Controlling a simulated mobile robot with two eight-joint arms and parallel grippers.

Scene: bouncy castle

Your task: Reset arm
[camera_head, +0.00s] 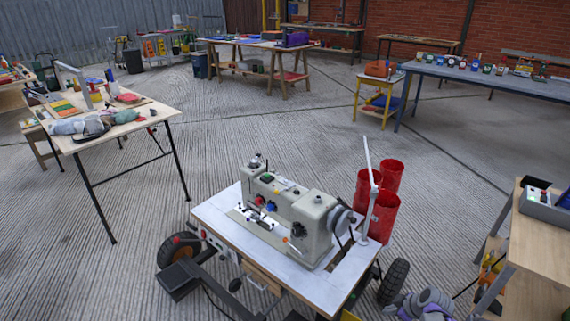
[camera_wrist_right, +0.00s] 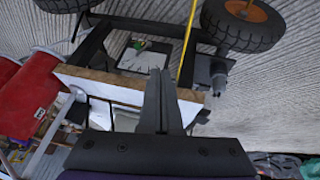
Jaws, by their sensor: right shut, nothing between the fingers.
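My right arm (camera_head: 425,304) shows at the bottom right of the head view, low beside the sewing machine table. In the right wrist view my right gripper (camera_wrist_right: 161,74) is shut, its two dark fingers together with nothing between them. The fingers point toward the edge of the sewing table (camera_wrist_right: 100,86) and its wheeled frame. I cannot tell whether they touch it. My left arm and gripper are not in view.
The sewing machine (camera_head: 288,213) stands on a white-topped wheeled table (camera_head: 222,212) right in front. Red cylinders (camera_head: 384,216) stand behind its right side. A wooden bench (camera_head: 536,240) is at the right, a cluttered table (camera_head: 150,113) at the left. The middle floor is clear.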

